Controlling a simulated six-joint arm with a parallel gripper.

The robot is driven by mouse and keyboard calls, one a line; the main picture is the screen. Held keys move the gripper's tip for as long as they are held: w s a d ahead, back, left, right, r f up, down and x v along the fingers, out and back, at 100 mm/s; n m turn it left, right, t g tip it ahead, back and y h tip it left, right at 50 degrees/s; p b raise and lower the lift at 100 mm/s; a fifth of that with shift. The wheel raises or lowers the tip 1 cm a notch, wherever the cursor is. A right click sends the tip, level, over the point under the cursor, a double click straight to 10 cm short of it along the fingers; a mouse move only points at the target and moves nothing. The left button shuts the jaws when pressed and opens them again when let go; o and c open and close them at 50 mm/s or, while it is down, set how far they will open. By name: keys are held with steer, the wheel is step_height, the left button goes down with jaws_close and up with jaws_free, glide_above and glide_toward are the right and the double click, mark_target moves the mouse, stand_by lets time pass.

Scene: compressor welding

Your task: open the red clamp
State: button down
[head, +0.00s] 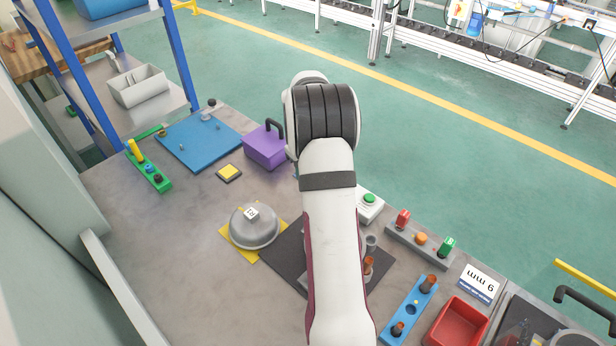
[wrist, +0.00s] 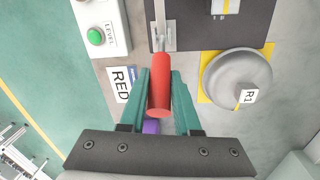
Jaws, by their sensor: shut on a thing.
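The red clamp shows in the wrist view as a thick red handle (wrist: 160,98) on a metal bar that runs up to a bracket at the edge of a dark mat (wrist: 193,38). My gripper (wrist: 161,74) has its two teal fingers on either side of the red handle, shut on it. A card reading RED (wrist: 121,78) lies just left of the handle. In the head view my own arm hides both the gripper and the clamp.
A metal dome (head: 254,226) sits on a yellow plate left of the arm, close to the clamp. A green button box (head: 369,205), a purple box (head: 265,147), a blue block (head: 411,309) and a red bin (head: 458,325) surround the mat. Bare table lies at front left.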

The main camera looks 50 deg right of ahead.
stand_by(0.8)
steer(key=shift+w+f+g, duration=0.55)
steer(key=shift+w+g, duration=0.2)
steer(key=shift+g, duration=0.4)
steer(key=shift+w+f+g, duration=0.55)
steer(key=shift+w+g, duration=0.2)
steer(key=shift+g, duration=0.4)
steer(key=c, duration=0.6)
jaws_free()
steer(key=shift+r, duration=0.1)
